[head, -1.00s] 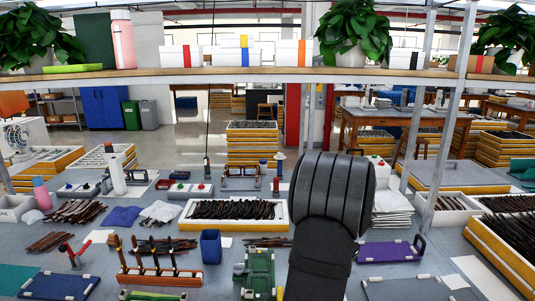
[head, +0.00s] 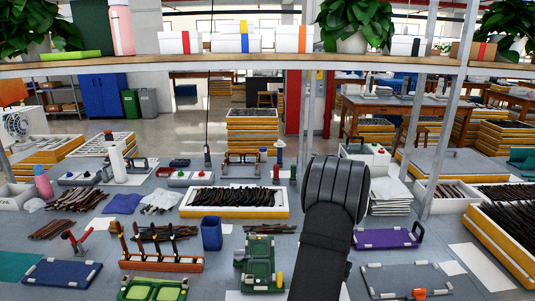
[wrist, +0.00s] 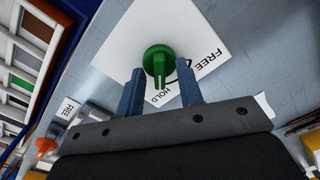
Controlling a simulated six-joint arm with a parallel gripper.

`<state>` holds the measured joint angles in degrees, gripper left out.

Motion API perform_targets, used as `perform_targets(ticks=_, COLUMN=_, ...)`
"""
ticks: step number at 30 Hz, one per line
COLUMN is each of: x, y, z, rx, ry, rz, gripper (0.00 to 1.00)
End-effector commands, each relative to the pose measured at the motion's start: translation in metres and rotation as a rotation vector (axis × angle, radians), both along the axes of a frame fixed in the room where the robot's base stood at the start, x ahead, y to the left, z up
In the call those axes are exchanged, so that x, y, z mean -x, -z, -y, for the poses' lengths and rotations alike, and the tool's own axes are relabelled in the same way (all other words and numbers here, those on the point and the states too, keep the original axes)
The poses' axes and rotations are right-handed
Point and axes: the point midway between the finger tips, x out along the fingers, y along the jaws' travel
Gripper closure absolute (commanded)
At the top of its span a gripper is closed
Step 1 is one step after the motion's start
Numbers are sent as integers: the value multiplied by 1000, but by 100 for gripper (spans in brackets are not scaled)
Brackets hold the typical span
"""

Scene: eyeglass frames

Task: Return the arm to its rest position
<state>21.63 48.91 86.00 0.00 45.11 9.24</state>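My gripper (wrist: 161,76) shows in the wrist view with its two blue fingers apart, open and holding nothing. A green knob (wrist: 157,56) shows beyond and between the fingertips; a gap shows on either side of it. It stands over a white card (wrist: 205,45) printed FREE and HOLD. In the head view my dark arm rises at the middle right, and my gripper is not visible there.
An orange knob (wrist: 45,146) stands at the wrist view's lower left, near a FREE card (wrist: 68,110). In the head view, a tray of dark frames (head: 187,211), a blue bin (head: 211,234) and a purple mat (head: 385,239) lie around my arm. A shelf (head: 270,63) crosses above.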

Motion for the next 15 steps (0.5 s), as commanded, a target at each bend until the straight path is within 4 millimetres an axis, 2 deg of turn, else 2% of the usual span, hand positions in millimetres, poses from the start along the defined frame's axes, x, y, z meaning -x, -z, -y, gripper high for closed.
perform_targets(ticks=15, x=-1, y=0, z=-1, rx=0, ry=-417, rz=0, gripper=66)
